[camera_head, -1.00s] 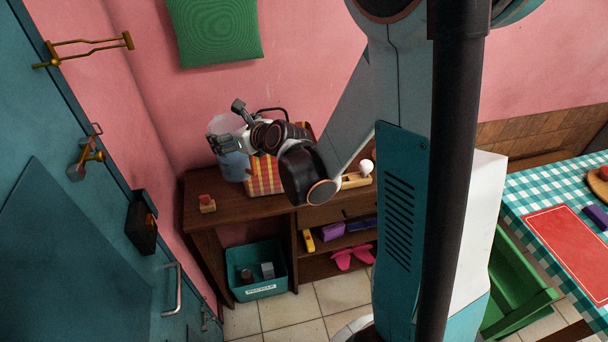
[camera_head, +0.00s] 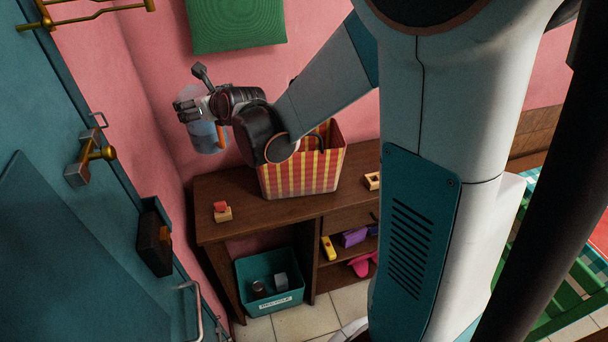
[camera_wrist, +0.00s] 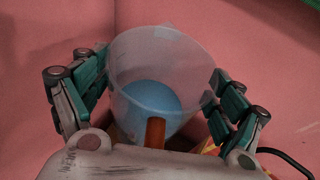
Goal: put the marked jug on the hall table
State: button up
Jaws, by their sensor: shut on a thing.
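My gripper (camera_head: 197,108) is shut on a translucent jug with a blue lower part (camera_head: 207,138), its fingers on either side of the wall. An orange strip shows on the jug's side; I cannot tell if it is the mark or the handle. In the wrist view the jug (camera_wrist: 142,62) looks upright or slightly tilted, between the two green-padded fingers. The brown wooden hall table (camera_head: 232,188) is below. The jug appears raised clear of it, in front of the pink wall near the back left.
A red-and-yellow checked basket (camera_head: 300,178) stands on the table, right of the jug. A small block with a red top (camera_head: 221,211) sits at the front left. The table's left part is mostly clear. A teal bin (camera_head: 270,283) is below. A door (camera_head: 85,240) is at left.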

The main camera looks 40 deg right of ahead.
notch_tip(320, 180, down, 20)
jog(key=b, duration=0.7)
jog(key=shift+r, duration=0.1)
jog(key=o, duration=1.3)
jog(key=shift+c, duration=0.2)
